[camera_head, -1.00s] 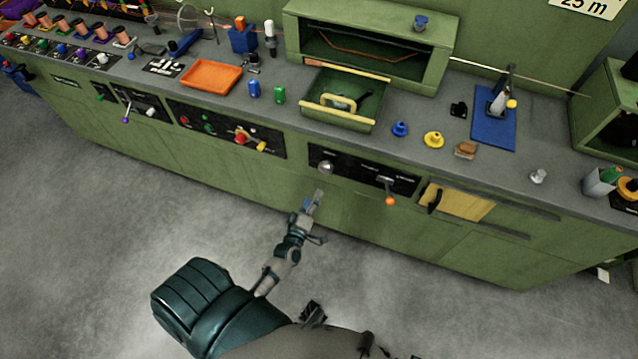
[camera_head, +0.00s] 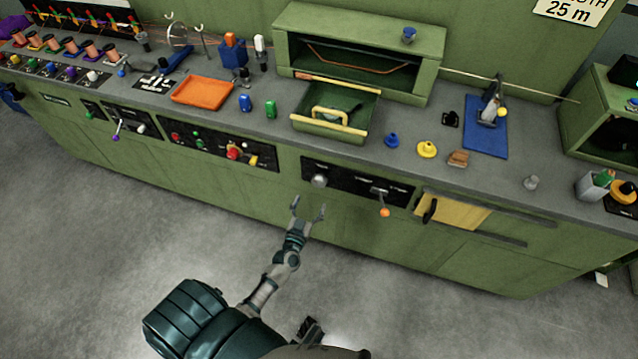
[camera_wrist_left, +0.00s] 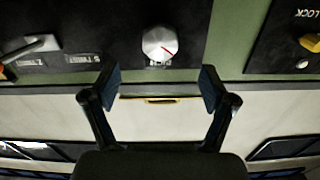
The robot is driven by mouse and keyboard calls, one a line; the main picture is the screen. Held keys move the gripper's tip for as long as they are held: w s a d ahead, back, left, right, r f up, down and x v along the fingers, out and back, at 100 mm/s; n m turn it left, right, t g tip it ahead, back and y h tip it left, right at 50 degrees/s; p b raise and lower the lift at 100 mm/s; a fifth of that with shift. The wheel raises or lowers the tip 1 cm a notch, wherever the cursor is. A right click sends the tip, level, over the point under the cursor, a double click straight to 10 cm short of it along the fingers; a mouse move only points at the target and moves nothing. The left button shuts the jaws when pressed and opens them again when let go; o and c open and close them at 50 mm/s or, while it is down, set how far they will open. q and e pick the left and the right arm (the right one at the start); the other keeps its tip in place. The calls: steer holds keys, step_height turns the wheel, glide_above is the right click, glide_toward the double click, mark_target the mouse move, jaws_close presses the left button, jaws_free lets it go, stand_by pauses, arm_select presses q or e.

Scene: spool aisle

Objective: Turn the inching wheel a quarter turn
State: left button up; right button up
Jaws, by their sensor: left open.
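A round silver knob (camera_head: 319,181), which I take to be the inching wheel, sits on a black panel on the green bench front. In the left wrist view this knob (camera_wrist_left: 160,43) shows a red line on its face; its label is too small to read. My left gripper (camera_head: 309,208) is open and empty, just below and in front of the knob. In the left wrist view the fingertips of the left gripper (camera_wrist_left: 160,84) are spread either side of the knob's line, apart from it. My right gripper is not in view.
A lever with an orange ball (camera_head: 384,212) sticks out right of the knob. The floor in front is clear.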

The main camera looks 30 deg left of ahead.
mark_target(318, 184)
arm_select(q)
steer(key=b+x, duration=0.1)
steer(key=x, duration=0.7)
steer(key=shift+w+a+f, duration=0.1)
steer(key=shift+w, duration=0.05)
steer(key=shift+w+a, duration=0.1)
steer(key=shift+w, duration=0.4)
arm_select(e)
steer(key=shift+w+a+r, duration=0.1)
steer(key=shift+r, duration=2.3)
arm_select(q)
steer(key=c, duration=1.2)
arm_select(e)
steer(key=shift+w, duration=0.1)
